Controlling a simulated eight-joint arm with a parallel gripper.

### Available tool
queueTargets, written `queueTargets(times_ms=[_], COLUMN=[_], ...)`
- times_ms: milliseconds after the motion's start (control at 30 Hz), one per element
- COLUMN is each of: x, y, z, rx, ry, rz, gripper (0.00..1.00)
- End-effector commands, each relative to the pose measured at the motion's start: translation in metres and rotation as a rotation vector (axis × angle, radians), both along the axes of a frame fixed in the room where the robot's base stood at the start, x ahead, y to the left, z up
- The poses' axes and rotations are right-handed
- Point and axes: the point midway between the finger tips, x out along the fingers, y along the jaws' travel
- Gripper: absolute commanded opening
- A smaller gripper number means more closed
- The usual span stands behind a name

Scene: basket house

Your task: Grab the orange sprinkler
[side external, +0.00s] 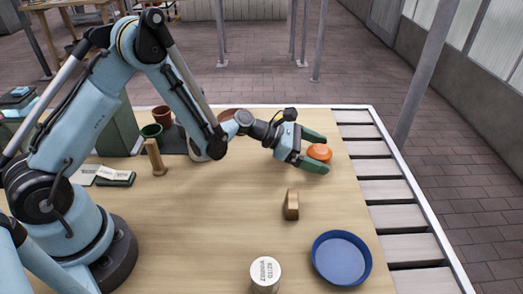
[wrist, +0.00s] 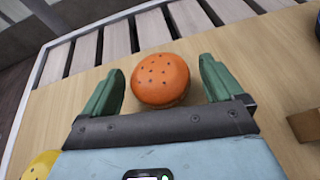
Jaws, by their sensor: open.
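The orange sprinkler (side external: 319,153) sits near the far right edge of the table. In the wrist view the sprinkler (wrist: 160,80) shows a round orange top with several dark holes, between the two green fingers. My gripper (side external: 318,152) is open around it, with a finger on each side. In the wrist view my gripper (wrist: 160,82) shows small gaps between the sprinkler and both fingers. The sprinkler's underside is hidden.
A brown wooden block (side external: 291,205) and a blue bowl (side external: 341,258) stand toward the front. A white labelled can (side external: 265,274) is at the front edge. A slatted grey rack (side external: 392,191) borders the right side. A yellow object (wrist: 40,165) shows at lower left in the wrist view.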

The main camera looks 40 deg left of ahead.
Motion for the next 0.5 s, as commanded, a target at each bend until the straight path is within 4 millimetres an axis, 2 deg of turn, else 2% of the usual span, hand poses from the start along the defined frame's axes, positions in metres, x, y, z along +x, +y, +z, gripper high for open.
queueTargets(times_ms=[233, 500], x=[0.015, 0.018], y=[-0.019, -0.022], z=[-0.010, -0.012], rx=[0.001, 0.003], ry=[-0.001, -0.002], rz=[-0.002, 0.000], gripper=[0.94, 0.94])
